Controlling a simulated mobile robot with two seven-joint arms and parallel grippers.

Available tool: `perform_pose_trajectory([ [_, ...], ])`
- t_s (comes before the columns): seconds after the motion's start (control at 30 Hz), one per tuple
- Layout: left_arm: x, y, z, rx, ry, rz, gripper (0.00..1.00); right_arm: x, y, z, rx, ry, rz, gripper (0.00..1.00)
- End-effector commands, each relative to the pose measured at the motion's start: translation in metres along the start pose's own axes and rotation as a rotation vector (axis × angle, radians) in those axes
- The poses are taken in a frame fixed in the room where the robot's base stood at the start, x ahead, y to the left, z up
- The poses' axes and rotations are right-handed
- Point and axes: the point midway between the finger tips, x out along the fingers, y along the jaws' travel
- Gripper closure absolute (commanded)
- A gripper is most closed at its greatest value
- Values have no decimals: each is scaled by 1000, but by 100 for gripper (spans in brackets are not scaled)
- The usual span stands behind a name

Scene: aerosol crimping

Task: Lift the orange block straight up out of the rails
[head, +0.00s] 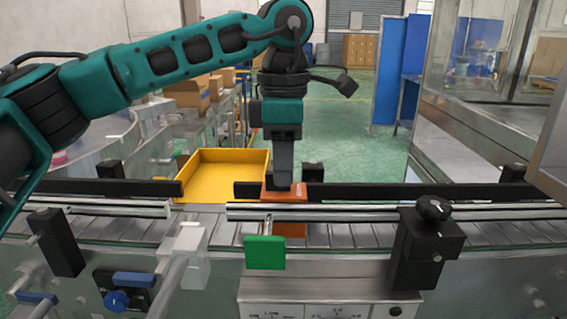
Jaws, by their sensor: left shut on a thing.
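The orange block (291,195) sits between the black far rail (400,191) and the metal near rail (345,213) of the conveyor. Part of the block shows above the near rail and part below it; the rail hides a strip of its front. My left gripper (282,184) points straight down from above and is shut on the block's top. The fingertips partly cover the block's upper side. My right gripper is not in view.
A yellow tray (222,158) stands behind the conveyor, left of the block. A green plate (264,252) sits in front of the near rail. A black clamp with a knob (427,245) stands at right. Clear machine panels rise at far right.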

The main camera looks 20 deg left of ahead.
Motion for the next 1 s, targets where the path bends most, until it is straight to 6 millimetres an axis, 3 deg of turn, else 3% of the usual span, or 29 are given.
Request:
perform_pose_trajectory([
  [1.0, -39, 0, 0, 0, -2, 2, 100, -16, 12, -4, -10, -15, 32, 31],
])
